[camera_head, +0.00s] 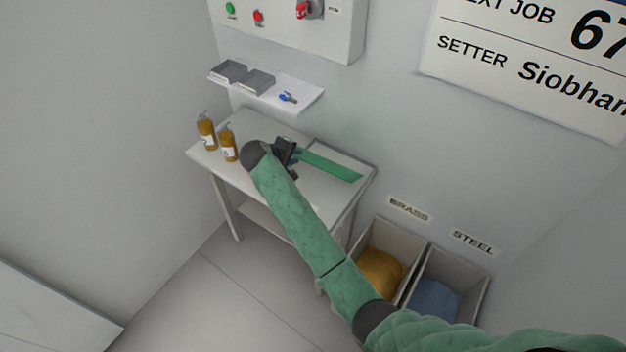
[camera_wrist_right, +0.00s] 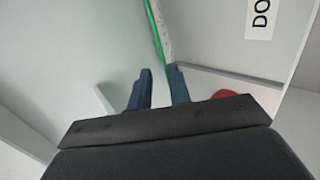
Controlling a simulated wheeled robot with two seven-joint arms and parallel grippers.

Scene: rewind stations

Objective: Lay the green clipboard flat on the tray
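The green clipboard (camera_head: 332,166) shows in the head view as a narrow, tilted green band above the right part of the white table. My right gripper (camera_head: 288,154) is at its left end. In the right wrist view the clipboard (camera_wrist_right: 157,32) is seen nearly edge-on, a thin green line beside a pale strip. A pale, dark-edged flat area (camera_head: 347,156) behind the clipboard may be the tray; I cannot tell for sure. My left gripper is out of view.
Two amber pump bottles (camera_head: 207,131) (camera_head: 228,144) stand at the table's left end. A wall shelf (camera_head: 303,93) with grey bins and a blue item is above the table (camera_head: 232,174). Brass and steel bins (camera_head: 413,261) stand on the floor to the right.

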